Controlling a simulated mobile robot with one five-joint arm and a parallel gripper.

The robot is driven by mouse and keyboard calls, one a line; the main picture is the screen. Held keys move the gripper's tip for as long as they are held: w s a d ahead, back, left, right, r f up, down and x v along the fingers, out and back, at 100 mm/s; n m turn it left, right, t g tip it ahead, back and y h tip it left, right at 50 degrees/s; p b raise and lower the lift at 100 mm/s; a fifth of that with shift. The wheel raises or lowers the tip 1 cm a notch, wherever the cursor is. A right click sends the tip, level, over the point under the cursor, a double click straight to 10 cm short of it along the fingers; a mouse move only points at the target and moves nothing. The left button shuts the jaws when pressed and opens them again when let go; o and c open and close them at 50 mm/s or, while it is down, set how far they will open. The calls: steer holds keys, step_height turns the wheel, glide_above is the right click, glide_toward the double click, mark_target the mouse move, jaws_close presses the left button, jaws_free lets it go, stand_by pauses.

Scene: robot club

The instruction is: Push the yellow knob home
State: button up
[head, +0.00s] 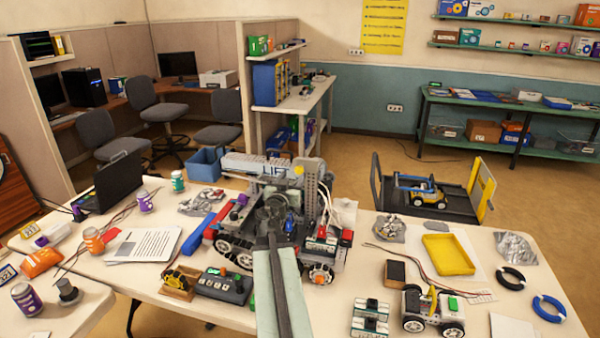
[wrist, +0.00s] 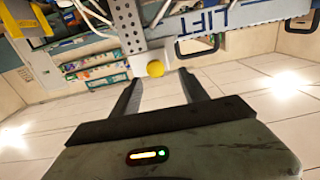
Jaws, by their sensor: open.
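The yellow knob (wrist: 155,68) is a round ball on a white block at the end of a grey perforated beam in the wrist view. A small yellow spot that looks like the same knob (head: 299,170) shows on the grey mechanism in the head view. My gripper (wrist: 159,84) is open, with its two dark fingers apart and nothing between them. The knob appears just beyond the fingertips and between them in the picture, and no contact is visible. In the head view my arm covers part of the wheeled robot model (head: 236,250) that carries the mechanism.
A control box with buttons (head: 222,285) stands front left on the white table. A small wheeled car (head: 432,312) and a yellow tray (head: 448,254) are at the right. Several cans and papers are at the left.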

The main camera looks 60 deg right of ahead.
mark_target(298, 170)
steer(key=x, duration=0.3)
steer(key=s+x, duration=0.1)
steer(key=shift+w+d, duration=0.15)
steer(key=shift+d, duration=0.4)
steer(key=shift+c, duration=0.3)
steer(key=shift+w+a, duration=0.15)
jaws_close()
steer(key=shift+w, duration=0.1)
